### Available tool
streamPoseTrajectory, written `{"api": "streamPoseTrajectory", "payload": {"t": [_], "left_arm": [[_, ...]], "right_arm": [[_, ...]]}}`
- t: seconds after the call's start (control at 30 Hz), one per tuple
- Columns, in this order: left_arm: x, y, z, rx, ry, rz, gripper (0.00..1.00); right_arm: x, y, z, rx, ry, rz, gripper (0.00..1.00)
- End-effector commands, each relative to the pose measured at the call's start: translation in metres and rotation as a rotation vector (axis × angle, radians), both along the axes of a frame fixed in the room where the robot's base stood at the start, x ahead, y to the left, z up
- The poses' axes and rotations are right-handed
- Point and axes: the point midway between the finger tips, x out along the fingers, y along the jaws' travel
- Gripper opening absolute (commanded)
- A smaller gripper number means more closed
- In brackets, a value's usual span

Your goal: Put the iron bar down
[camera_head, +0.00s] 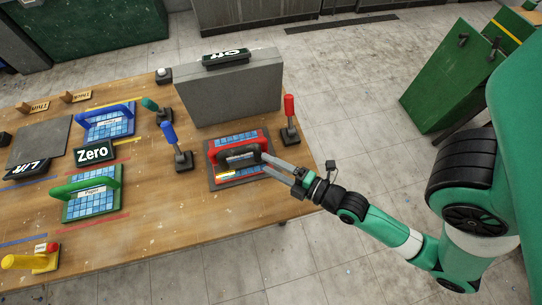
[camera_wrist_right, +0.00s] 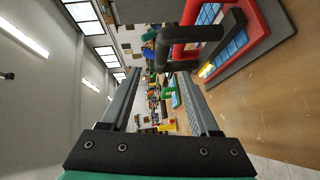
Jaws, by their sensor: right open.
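The iron bar, which I take to be the black bar with the raised handle (camera_head: 240,155), rests on the tray with the red handle (camera_head: 238,140) near the table's right end. In the right wrist view the black handle (camera_wrist_right: 195,34) is just beyond the fingertips, beside the red handle (camera_wrist_right: 270,22). My right gripper (camera_head: 268,167) is open, its fingertips at the right end of the black handle. In the wrist view its two fingers (camera_wrist_right: 160,76) are apart with no object gripped; I cannot tell whether a fingertip touches the handle. My left gripper is not in view.
A grey block (camera_head: 230,90) stands behind the tray. A red upright handle (camera_head: 289,112) and a blue one (camera_head: 168,133) flank the tray. Blue-handled (camera_head: 105,120) and green-handled (camera_head: 90,192) sheets lie left.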

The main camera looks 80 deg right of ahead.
Motion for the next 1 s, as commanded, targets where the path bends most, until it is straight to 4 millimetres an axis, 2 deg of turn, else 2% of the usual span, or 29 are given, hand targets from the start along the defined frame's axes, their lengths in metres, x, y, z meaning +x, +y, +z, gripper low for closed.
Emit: {"api": "streamPoseTrajectory", "payload": {"t": [0.43,0.57,0.67,0.77,0.8,0.87,0.9,0.97,1.0], "left_arm": [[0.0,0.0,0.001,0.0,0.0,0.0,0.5],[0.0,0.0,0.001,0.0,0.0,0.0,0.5],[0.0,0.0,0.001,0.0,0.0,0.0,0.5],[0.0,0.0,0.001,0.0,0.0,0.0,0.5],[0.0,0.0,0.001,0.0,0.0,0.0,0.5],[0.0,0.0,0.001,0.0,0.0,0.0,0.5],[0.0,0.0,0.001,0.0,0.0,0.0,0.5],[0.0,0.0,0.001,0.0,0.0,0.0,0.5],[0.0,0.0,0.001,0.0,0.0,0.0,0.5]], "right_arm": [[-0.001,0.002,0.001,0.0,-0.002,0.004,0.62],[0.02,0.0,0.017,0.037,-0.061,0.015,0.62],[0.063,0.001,0.058,0.135,-0.19,0.05,0.62],[0.116,0.01,0.129,0.298,-0.369,0.121,0.62],[0.134,0.016,0.163,0.375,-0.444,0.16,0.62],[0.156,0.028,0.215,0.495,-0.546,0.222,0.62],[0.166,0.036,0.251,0.578,-0.612,0.27,0.62],[0.175,0.051,0.308,0.706,-0.703,0.348,0.62],[0.177,0.061,0.345,0.793,-0.76,0.404,0.62]]}}
